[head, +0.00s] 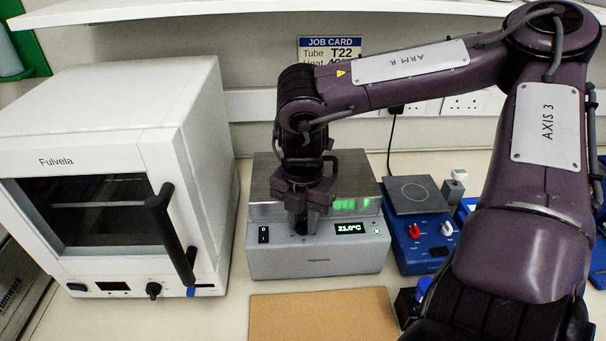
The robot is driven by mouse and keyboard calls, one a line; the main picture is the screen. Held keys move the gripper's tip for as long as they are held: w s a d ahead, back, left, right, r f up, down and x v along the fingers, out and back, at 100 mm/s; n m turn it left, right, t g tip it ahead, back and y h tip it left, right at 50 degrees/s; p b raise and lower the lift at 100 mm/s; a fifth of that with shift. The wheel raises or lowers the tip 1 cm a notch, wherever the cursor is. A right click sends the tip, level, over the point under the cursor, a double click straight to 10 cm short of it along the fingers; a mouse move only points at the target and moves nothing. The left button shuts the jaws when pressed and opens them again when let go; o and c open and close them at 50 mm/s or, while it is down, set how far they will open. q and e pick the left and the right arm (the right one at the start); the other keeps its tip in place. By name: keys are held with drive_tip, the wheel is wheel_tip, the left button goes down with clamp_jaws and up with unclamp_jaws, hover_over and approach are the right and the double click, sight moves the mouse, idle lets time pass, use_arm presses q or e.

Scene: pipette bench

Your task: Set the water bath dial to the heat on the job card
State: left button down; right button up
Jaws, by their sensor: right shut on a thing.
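The water bath (345,262) is a grey metal box in the middle of the bench. Its small display (353,228) reads 21.0°C, and a black rocker switch (263,234) is at the left of its front. My right gripper (301,228) points down at the front of the bath, between switch and display. It is shut on what appears to be the dial, which the gripper hides. The job card (328,46) hangs on the back wall. It shows "Tube T22"; its heat line is partly covered by my right arm and I cannot read the value fully. My left gripper is out of view.
A white Fulvela oven (95,140) stands at the left, its black handle (168,235) jutting toward the bath. A blue hotplate stirrer (425,235) with red and white knobs stands right of the bath. A brown mat (325,316) lies empty in front.

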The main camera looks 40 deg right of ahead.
drive_tip(key=m+b, duration=0.3)
drive_tip(key=m, duration=0.1)
drive_tip(key=shift+f+m, duration=0.15)
drive_tip(key=shift+m, duration=0.15)
drive_tip(key=m+b, duration=0.3)
drive_tip(key=m, duration=0.1)
drive_tip(key=shift+m, duration=0.3)
drive_tip(key=m+b, duration=0.3)
drive_tip(key=m, duration=0.2)
drive_tip(key=shift+m+b, duration=1.3)
drive_tip(key=shift+m, duration=0.7)
drive_tip(key=shift+r, duration=0.2)
drive_tip(key=o, duration=0.8)
drive_tip(key=shift+o, duration=1)
drive_tip(key=shift+a, duration=0.15)
